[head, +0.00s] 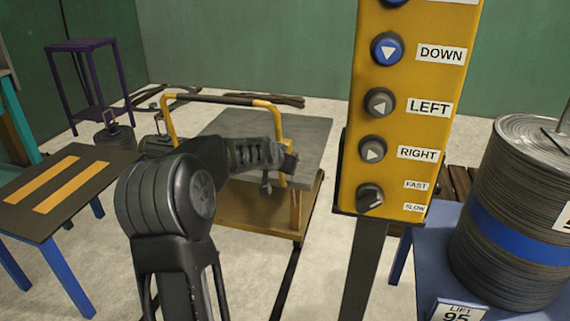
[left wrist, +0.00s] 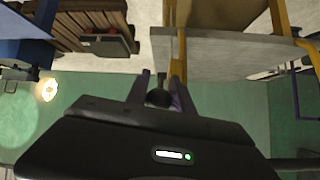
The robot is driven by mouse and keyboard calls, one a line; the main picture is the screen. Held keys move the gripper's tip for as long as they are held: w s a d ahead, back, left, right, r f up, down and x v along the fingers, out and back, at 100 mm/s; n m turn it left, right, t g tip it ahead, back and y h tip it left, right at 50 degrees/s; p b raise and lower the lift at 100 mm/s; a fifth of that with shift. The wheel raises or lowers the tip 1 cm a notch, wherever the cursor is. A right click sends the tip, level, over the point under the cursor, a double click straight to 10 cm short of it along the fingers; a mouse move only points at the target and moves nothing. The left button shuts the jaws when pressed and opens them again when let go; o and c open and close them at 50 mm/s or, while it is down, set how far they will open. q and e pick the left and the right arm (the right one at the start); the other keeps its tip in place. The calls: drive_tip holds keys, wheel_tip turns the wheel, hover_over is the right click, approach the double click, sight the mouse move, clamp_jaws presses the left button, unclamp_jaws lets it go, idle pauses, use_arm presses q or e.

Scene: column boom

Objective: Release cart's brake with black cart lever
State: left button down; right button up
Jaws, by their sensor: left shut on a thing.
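The cart (head: 310,138) has a grey top, a yellow frame and a yellow-brown lower deck. My left gripper (head: 283,166) is at the cart's near side, beside a yellow post. In the left wrist view, the fingers of my left gripper (left wrist: 160,90) are closed around the round black knob of the black cart lever (left wrist: 158,98). The yellow post and the grey top show just beyond it. In the head view my wrist and fingers hide most of the lever. My right gripper is not in view.
A yellow button panel (head: 400,75) on a dark post stands close at right. A banded drum (head: 510,220) rests on a blue stand further right. A dark table with orange stripes (head: 40,210) is at left, a purple stand (head: 62,85) behind. Pale floor lies between.

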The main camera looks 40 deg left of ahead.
use_arm(q)
drive_tip(key=shift+d+f, duration=0.1)
drive_tip(key=shift+f, duration=0.1)
idle(0.6)
drive_tip(key=c, duration=1.5)
unclamp_jaws()
drive_tip(key=shift+w+f, duration=0.1)
drive_tip(key=shift+s+d+r, duration=0.1)
drive_tip(key=shift+s+r, duration=0.25)
drive_tip(key=shift+r, duration=0.15)
drive_tip(key=p+v, duration=0.2)
drive_tip(key=v, duration=0.4)
drive_tip(key=shift+s+d+r, duration=0.15)
drive_tip(key=shift+s+d, duration=0.05)
drive_tip(key=shift+s, duration=0.1)
